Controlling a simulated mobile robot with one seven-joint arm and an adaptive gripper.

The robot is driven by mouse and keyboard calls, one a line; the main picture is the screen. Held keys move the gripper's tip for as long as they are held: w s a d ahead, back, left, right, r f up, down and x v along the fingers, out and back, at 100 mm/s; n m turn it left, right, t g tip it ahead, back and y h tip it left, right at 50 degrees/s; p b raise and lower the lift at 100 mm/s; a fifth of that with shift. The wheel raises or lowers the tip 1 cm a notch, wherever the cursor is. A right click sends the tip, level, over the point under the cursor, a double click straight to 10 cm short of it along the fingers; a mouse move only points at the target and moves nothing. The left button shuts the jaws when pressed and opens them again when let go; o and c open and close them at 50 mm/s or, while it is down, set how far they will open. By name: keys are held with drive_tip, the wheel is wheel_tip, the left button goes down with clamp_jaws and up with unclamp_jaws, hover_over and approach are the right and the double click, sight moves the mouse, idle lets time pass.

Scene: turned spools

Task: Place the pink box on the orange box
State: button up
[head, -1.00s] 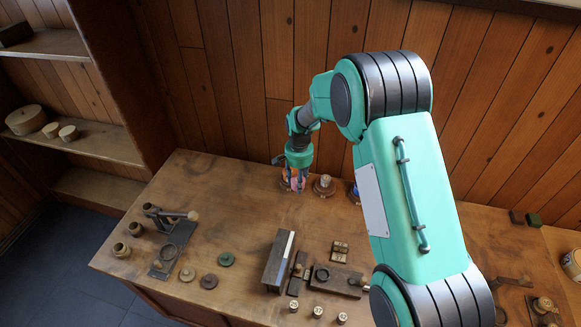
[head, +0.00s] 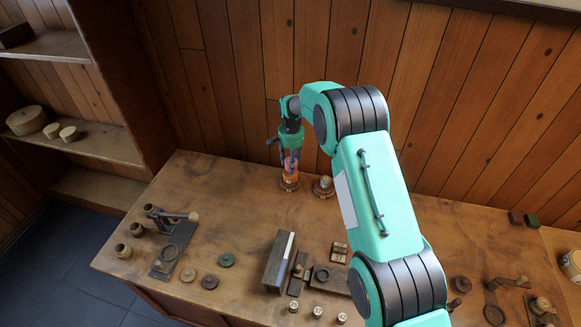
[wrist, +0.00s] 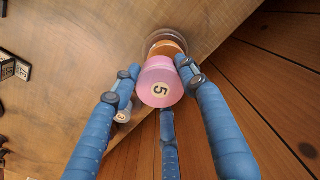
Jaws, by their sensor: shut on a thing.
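The pink box (wrist: 160,82) is a round piece with a pale disc marked 5 on its near end. My gripper (wrist: 158,76) has its blue fingers closed around it. In the head view, the pink box (head: 290,164) hangs upright between the fingers of my gripper (head: 290,160). The orange box (head: 289,176) is directly below it, on a dark round base (head: 289,187) near the table's back edge. In the wrist view the orange box (wrist: 166,47) shows just past the pink one, partly hidden. I cannot tell whether the two touch.
A similar round base with a pale-topped piece (head: 324,184) stands close to the right of the orange box. The wooden wall is just behind. A dark angled block (head: 277,262) and several small pieces lie towards the front.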

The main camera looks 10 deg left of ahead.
drive_tip(key=shift+w+a, duration=0.3)
drive_tip(key=shift+w, duration=0.3)
drive_tip(key=shift+f, duration=0.1)
drive_tip(key=shift+f, duration=1.7)
drive_tip(key=shift+f, duration=0.1)
drive_tip(key=o, duration=1.1)
wheel_tip(320, 180, up, 12)
drive_tip(key=shift+r, duration=0.1)
